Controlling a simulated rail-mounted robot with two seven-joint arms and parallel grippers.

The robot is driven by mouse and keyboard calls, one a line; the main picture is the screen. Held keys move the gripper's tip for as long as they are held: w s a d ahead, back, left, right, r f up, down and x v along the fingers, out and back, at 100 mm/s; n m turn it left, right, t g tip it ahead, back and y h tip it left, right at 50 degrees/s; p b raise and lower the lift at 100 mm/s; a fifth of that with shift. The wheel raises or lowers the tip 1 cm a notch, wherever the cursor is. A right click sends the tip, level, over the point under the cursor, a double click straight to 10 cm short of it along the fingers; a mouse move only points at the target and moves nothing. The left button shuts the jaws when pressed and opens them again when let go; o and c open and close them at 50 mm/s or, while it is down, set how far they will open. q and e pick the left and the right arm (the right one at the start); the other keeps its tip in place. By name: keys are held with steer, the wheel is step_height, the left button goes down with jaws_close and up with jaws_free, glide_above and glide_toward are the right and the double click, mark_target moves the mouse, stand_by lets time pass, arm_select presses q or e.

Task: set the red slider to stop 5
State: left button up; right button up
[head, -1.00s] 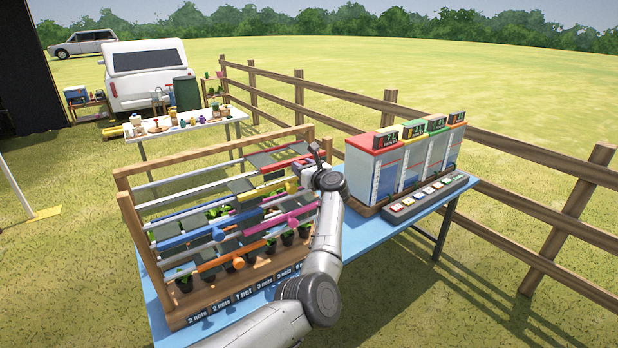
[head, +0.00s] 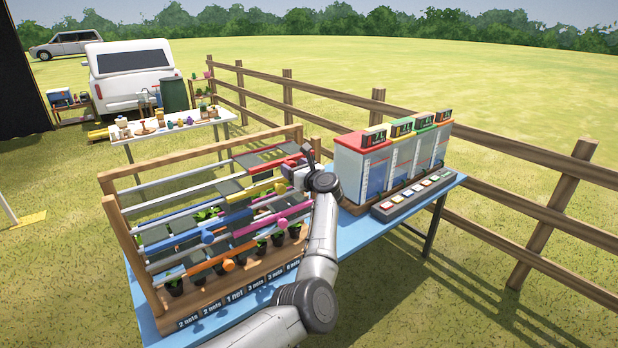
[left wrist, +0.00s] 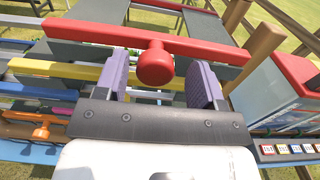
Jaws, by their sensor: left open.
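The red slider is a red bar with a round red knob (left wrist: 155,66), in the left wrist view. The red bar (head: 270,166) also shows at the top right of the wooden rack (head: 115,235) in the head view. My left gripper (left wrist: 163,82) is open, with one purple-padded finger on each side of the knob. I cannot tell whether either finger touches it. In the head view my left gripper (head: 300,170) is at the right end of the red bar. The stop marks are not readable. My right gripper is not in view.
Yellow (head: 262,190), blue, pink and orange bars with knobs lie below on the rack, above potted plants. Several display boxes (head: 360,165) and a button panel (head: 412,196) stand right of the rack on the blue table (head: 360,232). A wooden fence runs behind.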

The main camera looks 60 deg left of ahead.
arm_select(q)
steer(key=w+d, duration=0.1)
steer(key=d, duration=1.1)
steer(key=shift+d+b, duration=0.25)
steer(key=shift+b, duration=0.15)
steer(key=shift+w+f, duration=0.1)
steer(key=shift+w, duration=0.05)
